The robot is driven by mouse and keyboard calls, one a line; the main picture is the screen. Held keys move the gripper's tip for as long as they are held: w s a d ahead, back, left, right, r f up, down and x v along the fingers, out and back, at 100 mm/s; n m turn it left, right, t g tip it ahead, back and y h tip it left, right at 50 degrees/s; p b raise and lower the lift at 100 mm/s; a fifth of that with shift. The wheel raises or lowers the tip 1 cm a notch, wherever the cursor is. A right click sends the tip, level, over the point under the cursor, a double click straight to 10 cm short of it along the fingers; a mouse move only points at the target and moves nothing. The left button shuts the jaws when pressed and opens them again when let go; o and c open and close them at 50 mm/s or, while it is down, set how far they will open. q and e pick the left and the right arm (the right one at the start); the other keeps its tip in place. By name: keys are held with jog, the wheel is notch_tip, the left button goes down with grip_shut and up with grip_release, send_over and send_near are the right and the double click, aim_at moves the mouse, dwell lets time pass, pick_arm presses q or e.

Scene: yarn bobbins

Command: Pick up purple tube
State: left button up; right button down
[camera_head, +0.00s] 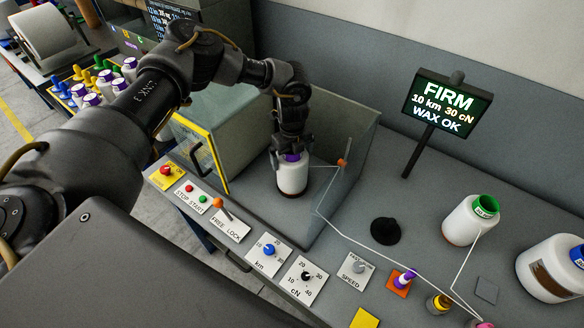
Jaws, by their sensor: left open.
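A white yarn bobbin (292,178) with a purple tube (291,157) at its top stands upright inside the glass-walled box. My left arm reaches in from the left, and my left gripper (290,152) points down at the top of this bobbin. Its open fingers are at the purple tube, one to each side. The gripper hides part of the tube, and I cannot tell whether the fingers touch it. My right gripper is not in view.
The box's clear wall (345,180) stands close right of the bobbin, and its yellow-edged door (203,152) is at the left. A control panel runs along the front. A green-tubed bobbin (470,220) and a display (447,105) stand right. Several purple-topped bobbins (92,100) stand far left.

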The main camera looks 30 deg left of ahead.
pick_arm(q)
jog(key=shift+c, duration=0.4)
jog(key=c, duration=1.2)
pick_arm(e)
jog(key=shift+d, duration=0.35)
pick_arm(q)
jog(key=shift+r, duration=0.1)
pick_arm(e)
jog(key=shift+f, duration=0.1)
pick_arm(q)
jog(key=shift+w+r, duration=0.1)
jog(key=shift+r, duration=0.1)
notch_tip(320, 180, up, 10)
jog(key=b, duration=0.4)
jog(key=shift+f, duration=0.25)
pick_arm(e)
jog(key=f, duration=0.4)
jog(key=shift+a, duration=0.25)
